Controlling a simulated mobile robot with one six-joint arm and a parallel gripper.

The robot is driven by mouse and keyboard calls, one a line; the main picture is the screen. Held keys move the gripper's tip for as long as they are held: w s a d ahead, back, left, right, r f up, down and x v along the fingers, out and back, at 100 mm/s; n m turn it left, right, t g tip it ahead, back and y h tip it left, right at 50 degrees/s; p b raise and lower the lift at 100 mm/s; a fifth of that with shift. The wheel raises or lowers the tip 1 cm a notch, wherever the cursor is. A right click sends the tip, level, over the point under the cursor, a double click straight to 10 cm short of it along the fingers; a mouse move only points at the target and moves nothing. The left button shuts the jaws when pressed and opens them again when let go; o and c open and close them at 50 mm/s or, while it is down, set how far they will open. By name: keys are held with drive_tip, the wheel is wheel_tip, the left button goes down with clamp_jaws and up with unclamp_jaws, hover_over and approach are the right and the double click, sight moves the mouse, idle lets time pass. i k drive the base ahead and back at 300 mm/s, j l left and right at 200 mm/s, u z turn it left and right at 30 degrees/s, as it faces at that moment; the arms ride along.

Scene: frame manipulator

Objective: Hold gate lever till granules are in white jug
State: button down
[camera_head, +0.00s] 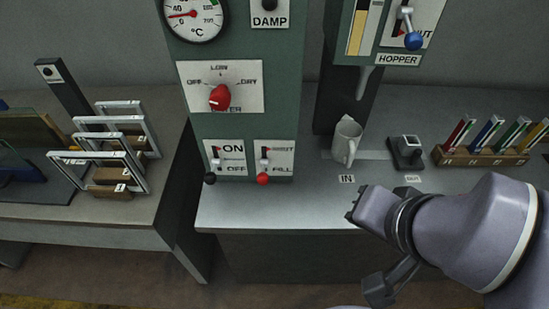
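The gate lever with a blue ball knob (413,41) is on the hopper panel at upper right, beside a partly cut-off label ending in "UT". The white jug (345,144) stands on the bench below the hopper spout (363,82). A pale shape shows at its rim; I cannot tell if granules are inside. A sight strip (357,30) left of the lever shows yellow-tan filling. My gripper (362,207) is at lower right, in front of the jug and well below the lever, apart from both. Its finger opening cannot be made out.
A green panel (240,125) with a red dial knob (220,97) and two small levers stands left of the jug. A dark block (406,152) and a rack of coloured cards (485,155) are at right. Metal frames (112,150) stand on the left bench.

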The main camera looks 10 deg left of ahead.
sight(262, 178)
drive_tip(key=i+j+z, duration=0.1)
drive_tip(key=j+z, duration=0.35)
drive_tip(key=j, duration=0.3)
drive_tip(key=j+z, duration=0.45)
drive_tip(key=j, duration=0.3)
